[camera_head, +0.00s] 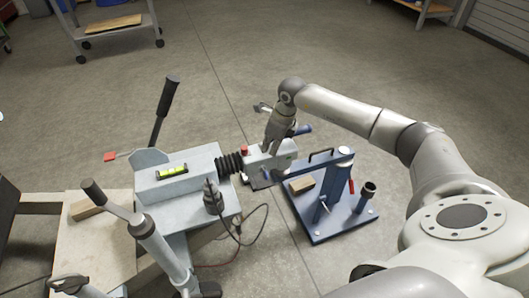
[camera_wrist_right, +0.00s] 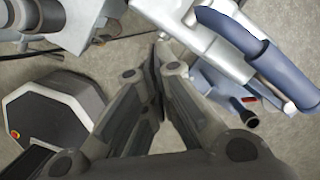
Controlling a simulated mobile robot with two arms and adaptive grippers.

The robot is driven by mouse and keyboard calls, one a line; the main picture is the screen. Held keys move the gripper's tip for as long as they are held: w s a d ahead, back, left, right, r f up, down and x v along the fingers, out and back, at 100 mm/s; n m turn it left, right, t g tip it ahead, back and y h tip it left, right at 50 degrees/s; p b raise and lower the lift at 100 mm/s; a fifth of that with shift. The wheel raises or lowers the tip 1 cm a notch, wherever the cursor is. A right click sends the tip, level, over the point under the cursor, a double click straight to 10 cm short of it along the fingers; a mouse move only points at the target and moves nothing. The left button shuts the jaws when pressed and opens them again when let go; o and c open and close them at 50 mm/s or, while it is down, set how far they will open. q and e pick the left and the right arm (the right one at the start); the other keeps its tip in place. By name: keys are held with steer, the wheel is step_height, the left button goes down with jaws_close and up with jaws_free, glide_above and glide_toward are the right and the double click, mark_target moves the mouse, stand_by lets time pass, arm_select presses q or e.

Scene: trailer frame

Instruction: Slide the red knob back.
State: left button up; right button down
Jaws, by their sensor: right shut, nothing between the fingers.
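The red knob (camera_head: 245,150) is a small red piece on top of the light grey coupling head (camera_head: 284,155), just in front of the black ribbed bellows (camera_head: 230,163). My right gripper (camera_head: 268,148) points down at the coupling, a little to the right of the knob. Its fingers are together and hold nothing. In the right wrist view the shut fingertips (camera_wrist_right: 158,48) are beside the grey coupling body (camera_wrist_right: 195,38); I cannot tell whether they touch it. The knob does not show there. My left gripper is not in view.
A blue stand (camera_head: 330,215) with a post and a wooden block (camera_head: 301,185) is right of the coupling. Left are a grey drawbar housing with a yellow-green level (camera_head: 172,172), black-gripped levers (camera_head: 165,95) and a dark cable (camera_head: 250,236).

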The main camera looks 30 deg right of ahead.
arm_select(q)
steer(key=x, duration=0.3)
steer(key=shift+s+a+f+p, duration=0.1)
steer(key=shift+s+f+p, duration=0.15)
steer(key=shift+p, duration=0.05)
arm_select(e)
steer(key=v, duration=0.5)
steer(key=shift+w+r, duration=0.2)
steer(key=shift+r, duration=0.3)
